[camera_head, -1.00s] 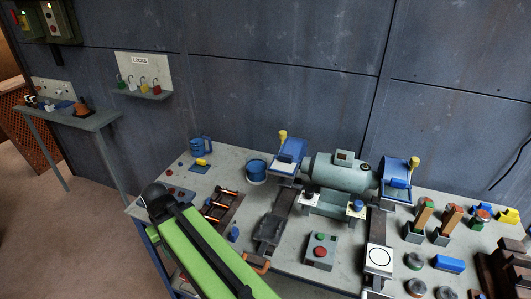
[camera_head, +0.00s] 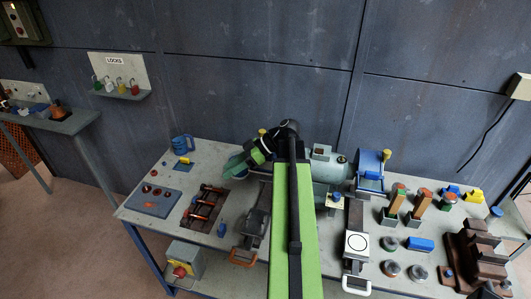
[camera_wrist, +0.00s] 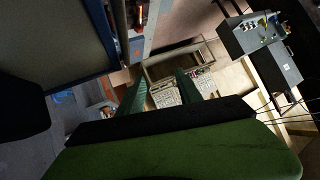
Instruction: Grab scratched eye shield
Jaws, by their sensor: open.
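A bench grinder stands at the back of the workbench. Its right blue wheel guard (camera_head: 369,164) has a yellow knob (camera_head: 387,155) and a small blue-edged plate, likely an eye shield (camera_head: 371,184), low on its front. The left guard and its shield are mostly hidden behind my arm; only a yellow knob (camera_head: 262,132) shows. Scratches cannot be made out. My gripper (camera_head: 234,168) points left and down near the grinder's left side. Its two green fingers, spread apart and empty, also show in the wrist view (camera_wrist: 161,90). Contact with the left shield cannot be told.
A blue mug (camera_head: 182,144), a grey-blue tray (camera_head: 152,203) and a dark rack (camera_head: 205,207) occupy the bench's left. Wooden-handled tools (camera_head: 396,203), round discs and a brown stepped block (camera_head: 474,258) crowd the right. A dark panelled wall stands close behind.

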